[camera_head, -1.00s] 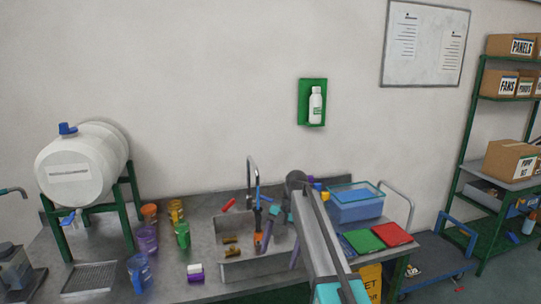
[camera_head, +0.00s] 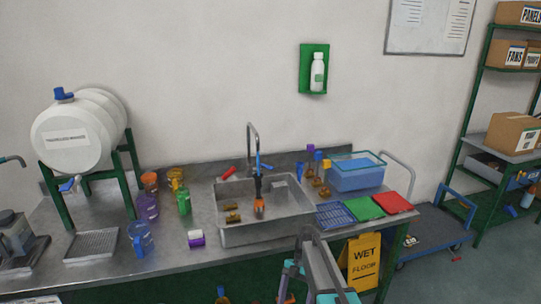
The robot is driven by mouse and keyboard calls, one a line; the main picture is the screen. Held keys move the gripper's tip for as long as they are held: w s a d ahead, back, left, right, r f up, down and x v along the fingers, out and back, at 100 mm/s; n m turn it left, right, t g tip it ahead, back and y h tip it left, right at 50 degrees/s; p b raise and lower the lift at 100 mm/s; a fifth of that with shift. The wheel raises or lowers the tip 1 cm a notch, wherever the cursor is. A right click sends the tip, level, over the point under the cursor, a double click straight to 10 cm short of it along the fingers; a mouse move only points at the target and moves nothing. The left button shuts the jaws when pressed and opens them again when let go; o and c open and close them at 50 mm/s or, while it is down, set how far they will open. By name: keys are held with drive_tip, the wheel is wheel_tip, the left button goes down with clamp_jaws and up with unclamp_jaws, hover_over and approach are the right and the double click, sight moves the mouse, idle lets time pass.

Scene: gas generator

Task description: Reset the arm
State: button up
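My arm is folded low at the bottom centre of the head view, in front of the counter's front edge. A grey link with teal joints shows there, with a thinner grey and purple link on its left side. I cannot make out any gripper fingers; the end of the arm seems to lie below the picture or behind my own links. No held object can be made out.
A sink (camera_head: 235,236) is set in the steel counter (camera_head: 180,262). Cups, including a blue one (camera_head: 140,239), stand left. A blue bin (camera_head: 357,175) and coloured trays (camera_head: 364,207) are right. A yellow wet-floor sign (camera_head: 362,262) stands beside my arm. A trolley (camera_head: 432,233) is further right.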

drive_tip(key=s+d+f+m+h+b, duration=0.1)
drive_tip(key=s+d+f+m, duration=0.3)
drive_tip(key=s+f+m, duration=0.8)
drive_tip(key=s+d+f+m+t+h+b, duration=0.1)
drive_tip(key=s+d+f+m+b, duration=0.2)
drive_tip(key=s+f+m, duration=1)
drive_tip(key=s+d+f, duration=0.2)
drive_tip(key=s, duration=0.5)
drive_tip(key=shift+s+m+h, duration=0.25)
drive_tip(key=shift+m+h, duration=0.05)
idle(0.3)
